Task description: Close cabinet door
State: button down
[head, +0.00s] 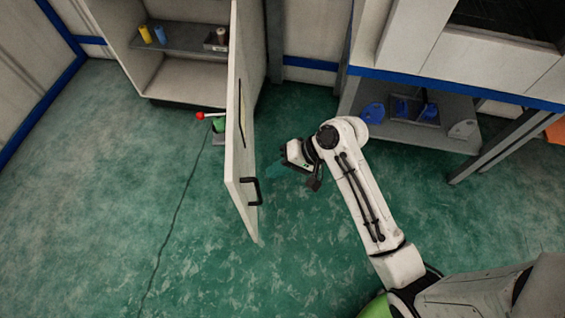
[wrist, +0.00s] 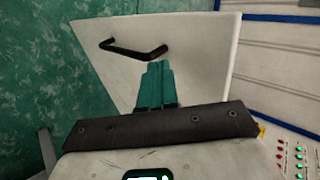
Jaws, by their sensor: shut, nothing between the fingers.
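The white cabinet (head: 160,73) stands at the upper left in the head view, with its front open. Its door (head: 238,130) is swung wide open and sticks out toward the camera. A black bar handle (head: 252,191) is on the door's face toward my arm. My gripper (head: 276,170) is to the right of the door, a short way from it. In the wrist view the teal fingers (wrist: 155,84) are together and empty, in front of the door face (wrist: 205,55). The handle also shows there (wrist: 133,49), left of and above the fingertips. Whether the fingers touch the door I cannot tell.
Yellow and blue items (head: 152,34) stand on the cabinet shelf. A green-and-red object (head: 215,121) lies on the floor left of the door, near a thin dark cable. A workbench with a lower shelf (head: 400,120) stands right. Floor left of the door is mostly clear.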

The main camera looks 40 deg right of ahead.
aim_at(238, 182)
jog(key=shift+w+a+f+p, duration=0.1)
jog(key=shift+w+a+f, duration=0.45)
jog(key=shift+w+a, duration=0.35)
jog(key=shift+w+a+f+p, duration=0.1)
jog(key=shift+w+a+f, duration=0.5)
jog(key=shift+a, duration=0.5)
jog(key=shift+w+a+f+p, duration=0.1)
jog(key=shift+w+a+f, duration=0.35)
jog(key=shift+w+a, duration=0.45)
jog(key=shift+a, duration=0.2)
